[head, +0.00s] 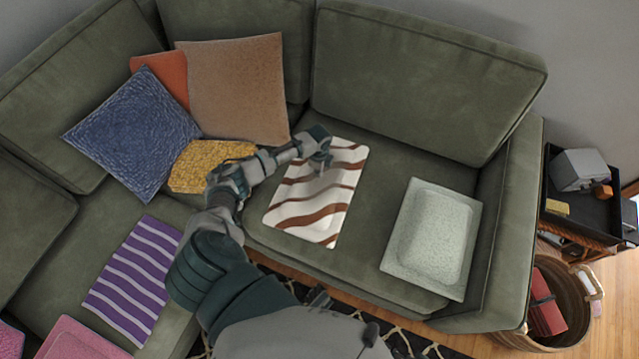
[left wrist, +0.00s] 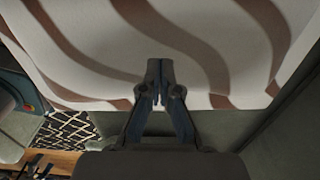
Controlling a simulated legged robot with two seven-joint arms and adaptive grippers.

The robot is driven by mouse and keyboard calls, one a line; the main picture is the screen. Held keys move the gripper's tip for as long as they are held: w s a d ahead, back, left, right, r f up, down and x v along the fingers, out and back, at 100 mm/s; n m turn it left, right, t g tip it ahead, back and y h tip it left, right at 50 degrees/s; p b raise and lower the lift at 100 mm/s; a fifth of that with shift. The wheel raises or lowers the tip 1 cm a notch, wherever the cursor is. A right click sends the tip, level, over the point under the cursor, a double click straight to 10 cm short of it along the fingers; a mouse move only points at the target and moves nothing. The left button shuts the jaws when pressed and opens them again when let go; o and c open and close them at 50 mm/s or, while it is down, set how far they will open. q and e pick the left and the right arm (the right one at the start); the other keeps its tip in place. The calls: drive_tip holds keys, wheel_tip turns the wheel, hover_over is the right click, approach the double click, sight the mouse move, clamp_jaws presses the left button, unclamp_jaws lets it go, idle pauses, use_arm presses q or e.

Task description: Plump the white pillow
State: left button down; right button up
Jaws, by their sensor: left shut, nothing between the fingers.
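A white pillow with wavy brown stripes (head: 311,208) lies flat on the green sofa seat. It also fills the upper part of the left wrist view (left wrist: 190,28). A plain pale, whitish pillow (head: 433,238) lies flat to its right, near the sofa's right arm. My left gripper (head: 323,158) is over the far part of the striped pillow, pointing down. It is shut and empty, with its fingertips together in the left wrist view (left wrist: 159,68). I cannot tell whether the tips touch the fabric. My right gripper is not in view.
Blue (head: 134,131), tan (head: 236,88), orange (head: 160,74) and yellow (head: 208,166) pillows sit at the sofa's corner. A purple striped cushion (head: 135,279) lies at left. A basket (head: 570,318) and dark side shelf (head: 582,212) stand right of the sofa.

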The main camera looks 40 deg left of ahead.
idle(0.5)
use_arm(q)
drive_tip(key=shift+s+d+f, duration=0.15)
drive_tip(key=shift+s+f, duration=0.05)
drive_tip(key=shift+f, duration=0.1)
idle(0.6)
drive_tip(key=shift+w+r+p, duration=0.15)
drive_tip(key=shift+r+p, duration=0.95)
drive_tip(key=shift+p, duration=0.1)
drive_tip(key=shift+f, duration=0.15)
drive_tip(key=shift+f+b, duration=0.55)
drive_tip(key=shift+f, duration=0.1)
